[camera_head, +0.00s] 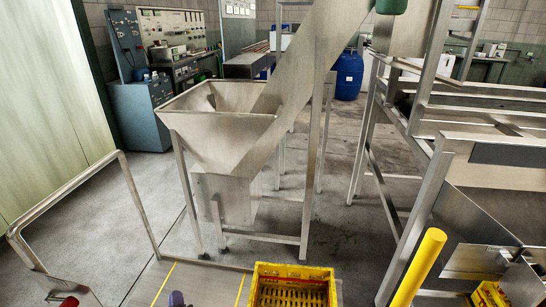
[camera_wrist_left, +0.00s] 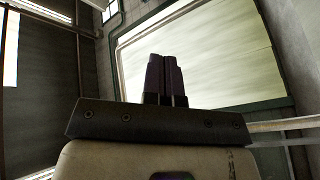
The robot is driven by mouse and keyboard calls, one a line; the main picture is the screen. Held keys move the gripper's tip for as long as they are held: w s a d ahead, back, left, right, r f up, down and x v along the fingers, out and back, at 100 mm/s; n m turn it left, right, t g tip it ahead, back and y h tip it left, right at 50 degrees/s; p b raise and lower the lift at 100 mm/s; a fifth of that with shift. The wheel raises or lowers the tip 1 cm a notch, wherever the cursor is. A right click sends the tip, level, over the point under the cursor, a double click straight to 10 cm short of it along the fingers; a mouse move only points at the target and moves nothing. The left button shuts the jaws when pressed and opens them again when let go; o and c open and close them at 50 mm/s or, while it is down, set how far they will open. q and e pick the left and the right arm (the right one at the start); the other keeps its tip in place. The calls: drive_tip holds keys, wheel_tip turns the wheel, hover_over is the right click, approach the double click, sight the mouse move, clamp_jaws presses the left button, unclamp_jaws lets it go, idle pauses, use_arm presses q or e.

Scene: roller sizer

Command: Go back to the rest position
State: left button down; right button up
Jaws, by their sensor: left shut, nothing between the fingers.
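My left gripper (camera_head: 177,298) shows only as a small purple tip at the bottom edge of the head view, left of the yellow crate. In the left wrist view its dark purple fingers (camera_wrist_left: 164,76) are together, with nothing between them. They point up toward a pale wall panel and are clear of any object. My right gripper is in neither view.
A yellow crate (camera_head: 292,270) stands at the bottom centre. A steel hopper (camera_head: 215,130) with a sloping chute stands beyond it. A steel rail (camera_head: 140,205) is at the left, a steel frame (camera_head: 430,180) with a yellow post (camera_head: 418,268) at the right. A blue barrel (camera_head: 348,75) stands behind.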

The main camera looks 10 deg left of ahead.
use_arm(q)
drive_tip(key=w+d+r+m+g+h, duration=0.2)
drive_tip(key=w+d+r+m+h, duration=0.15)
drive_tip(key=d+m+h, duration=0.4)
drive_tip(key=s+d+r+m+g+h+p, duration=0.2)
drive_tip(key=s+r+m+g+h, duration=0.15)
drive_tip(key=s, duration=0.25)
drive_tip(key=s+d+r+m+g+y+p, duration=0.1)
drive_tip(key=s+d+r+m+g+p, duration=0.15)
drive_tip(key=s+r+p, duration=0.7)
drive_tip(key=s+d+r+m+g+p, duration=0.1)
drive_tip(key=s+r+g+p, duration=0.3)
drive_tip(key=s, duration=1)
drive_tip(key=s+d+r+m+g+y+p, duration=0.15)
drive_tip(key=s+r+p, duration=0.25)
drive_tip(key=s+p, duration=0.55)
wheel_tip(320, 180, up, 38)
drive_tip(key=s+p, duration=0.2)
drive_tip(key=p, duration=3.3)
drive_tip(key=shift+d+f+m+h+p, duration=0.25)
drive_tip(key=shift+m+h+p, duration=0.1)
drive_tip(key=shift+m+h, duration=0.1)
drive_tip(key=shift+s+d, duration=0.1)
drive_tip(key=shift+d, duration=0.05)
